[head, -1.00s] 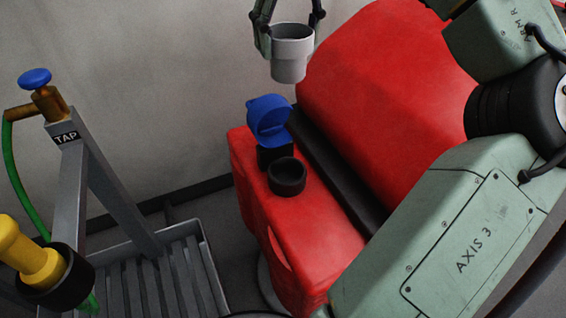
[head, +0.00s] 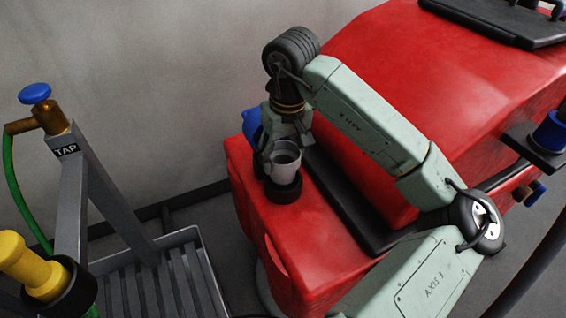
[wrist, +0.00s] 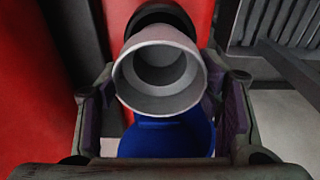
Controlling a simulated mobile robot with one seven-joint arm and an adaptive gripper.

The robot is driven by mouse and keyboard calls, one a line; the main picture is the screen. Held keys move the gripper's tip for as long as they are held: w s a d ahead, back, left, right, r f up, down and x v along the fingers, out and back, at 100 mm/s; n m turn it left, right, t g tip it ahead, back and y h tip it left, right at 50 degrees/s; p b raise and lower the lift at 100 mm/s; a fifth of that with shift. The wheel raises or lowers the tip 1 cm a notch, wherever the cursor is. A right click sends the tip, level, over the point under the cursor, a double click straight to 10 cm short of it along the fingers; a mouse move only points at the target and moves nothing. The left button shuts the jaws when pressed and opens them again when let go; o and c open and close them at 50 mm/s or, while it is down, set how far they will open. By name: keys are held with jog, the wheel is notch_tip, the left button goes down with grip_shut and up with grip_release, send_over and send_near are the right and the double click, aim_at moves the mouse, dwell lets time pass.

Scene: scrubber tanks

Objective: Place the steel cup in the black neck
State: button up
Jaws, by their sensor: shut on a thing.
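The steel cup (head: 286,158) is a grey cup with its mouth up, held by my gripper (head: 283,148) right over the black neck (head: 285,192) on the red tank. In the head view the cup's lower end overlaps the neck's mouth; I cannot tell whether it is inside the ring or just above it. In the wrist view the cup (wrist: 160,80) shows its open mouth, with the neck (wrist: 158,14) partly hidden behind it. The fingers of my gripper (wrist: 164,105) stand on either side of the cup.
The blue flip lid (head: 252,124) stands open close behind the cup, and it shows below the cup in the wrist view (wrist: 166,140). The red machine body (head: 400,80) rises to the right. A tap stand (head: 75,190) and slatted tray (head: 170,285) are at left.

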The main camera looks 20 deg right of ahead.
notch_tip(320, 180, down, 4)
jog(key=shift+r+p, duration=0.1)
jog(key=shift+p, duration=0.35)
jog(key=shift+f, duration=0.25)
jog(key=shift+f+b, duration=0.2)
jog(key=shift+b, duration=0.15)
jog(key=o, duration=1.2)
jog(key=shift+r, duration=0.1)
jog(key=shift+r+p, duration=0.3)
jog(key=shift+r, duration=0.1)
jog(key=r, duration=0.3)
jog(key=s+r+b, duration=0.1)
jog(key=r, duration=0.3)
jog(key=r+b, duration=0.1)
jog(key=r, duration=0.3)
jog(key=shift+s+d+r, duration=0.1)
jog(key=shift+s+r, duration=0.1)
jog(key=shift+s, duration=0.05)
